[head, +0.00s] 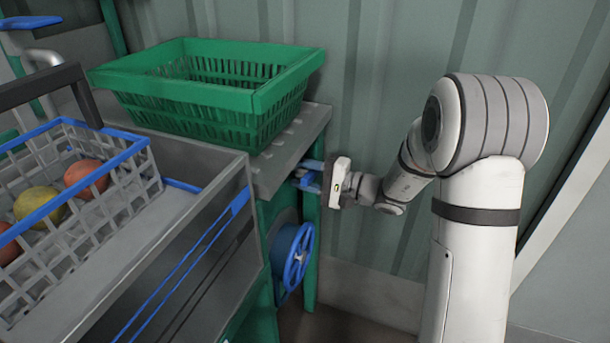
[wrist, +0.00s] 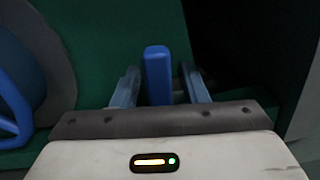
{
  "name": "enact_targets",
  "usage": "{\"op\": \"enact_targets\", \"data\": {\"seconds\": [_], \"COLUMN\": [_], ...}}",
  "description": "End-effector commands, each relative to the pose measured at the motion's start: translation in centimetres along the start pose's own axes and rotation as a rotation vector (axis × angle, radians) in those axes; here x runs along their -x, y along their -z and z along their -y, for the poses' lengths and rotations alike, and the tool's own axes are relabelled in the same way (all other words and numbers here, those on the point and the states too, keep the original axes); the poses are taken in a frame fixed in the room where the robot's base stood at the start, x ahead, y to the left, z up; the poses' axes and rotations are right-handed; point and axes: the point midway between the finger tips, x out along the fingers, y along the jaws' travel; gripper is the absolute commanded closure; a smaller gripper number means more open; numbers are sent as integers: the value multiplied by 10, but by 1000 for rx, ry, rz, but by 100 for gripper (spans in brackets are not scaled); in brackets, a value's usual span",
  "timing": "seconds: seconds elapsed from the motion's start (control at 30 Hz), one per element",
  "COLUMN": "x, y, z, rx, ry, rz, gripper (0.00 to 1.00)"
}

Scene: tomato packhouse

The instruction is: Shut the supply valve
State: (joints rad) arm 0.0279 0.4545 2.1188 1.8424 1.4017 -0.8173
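A blue lever handle (wrist: 158,75) stands upright in the wrist view, between the two fingers of my gripper (wrist: 161,88). A gap shows on the right side of the lever and a narrower one on the left, so the fingers are around it but not closed on it. In the head view my gripper (head: 311,175) reaches left to the lever (head: 303,181) on the green frame under the grey bench top. The lever's base is mostly hidden. I cannot tell from a label which control is the supply valve.
A blue handwheel (head: 298,256) is mounted below the lever; it shows at the left in the wrist view (wrist: 12,100). A green basket (head: 180,112) stands on the bench top (head: 290,150). A grey crate (head: 140,195) with several tomatoes sits at left. A corrugated wall is behind.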

Motion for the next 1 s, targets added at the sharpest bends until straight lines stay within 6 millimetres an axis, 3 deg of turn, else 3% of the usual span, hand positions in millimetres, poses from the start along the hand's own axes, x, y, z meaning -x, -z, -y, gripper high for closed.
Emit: {"op": "enact_targets", "data": {"seconds": [0.13, 0.6, 1.0], "x": [0, 1, 1], "y": [0, 0, 2], "z": [0, 0, -7], "rx": [0, 0, 116], "ry": [0, -1, 0], "rz": [0, -1, -1], "gripper": [62, 100, 100]}}
